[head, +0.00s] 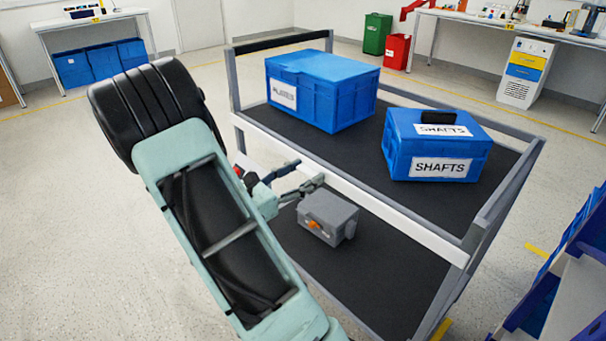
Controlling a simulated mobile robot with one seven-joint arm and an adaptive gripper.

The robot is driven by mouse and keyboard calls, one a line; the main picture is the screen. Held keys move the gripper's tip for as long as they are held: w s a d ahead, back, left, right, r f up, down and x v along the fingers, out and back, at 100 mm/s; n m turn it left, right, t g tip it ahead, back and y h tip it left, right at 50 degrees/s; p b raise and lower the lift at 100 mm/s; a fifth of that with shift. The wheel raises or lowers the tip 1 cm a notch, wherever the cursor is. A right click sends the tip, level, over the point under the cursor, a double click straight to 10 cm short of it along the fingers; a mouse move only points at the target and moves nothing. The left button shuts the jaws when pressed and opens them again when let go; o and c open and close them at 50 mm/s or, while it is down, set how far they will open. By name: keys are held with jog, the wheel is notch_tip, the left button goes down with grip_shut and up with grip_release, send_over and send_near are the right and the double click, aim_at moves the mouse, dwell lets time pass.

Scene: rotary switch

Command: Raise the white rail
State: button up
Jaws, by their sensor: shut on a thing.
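The white rail (395,220) runs along the near long side of the cart, at the edge of the upper shelf. It slopes down to the right in the head view. My gripper (311,173) is at the left-middle part of this rail, with its dark fingers shut on it. The exact contact is small and partly hidden by the fingers. A grey box (328,214) with an orange rotary switch (314,225) sits below on the lower shelf, just under my gripper.
Two blue crates, one (345,100) at the back and one marked SHAFTS (405,150), stand on the cart's black upper shelf (505,160). A blue rack (570,275) stands close at the right. Open floor (60,220) lies to the left.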

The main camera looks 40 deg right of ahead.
jog(key=c, duration=0.6)
notch_tip(320, 180, up, 7)
jog(key=p, duration=0.6)
jog(key=shift+p, duration=0.3)
jog(key=shift+r, duration=0.1)
jog(key=o, duration=1.7)
jog(key=shift+c, duration=0.2)
jog(key=shift+a, duration=0.1)
jog(key=a, duration=1.1)
jog(key=shift+s+a, duration=0.4)
jog(key=shift+s, duration=0.05)
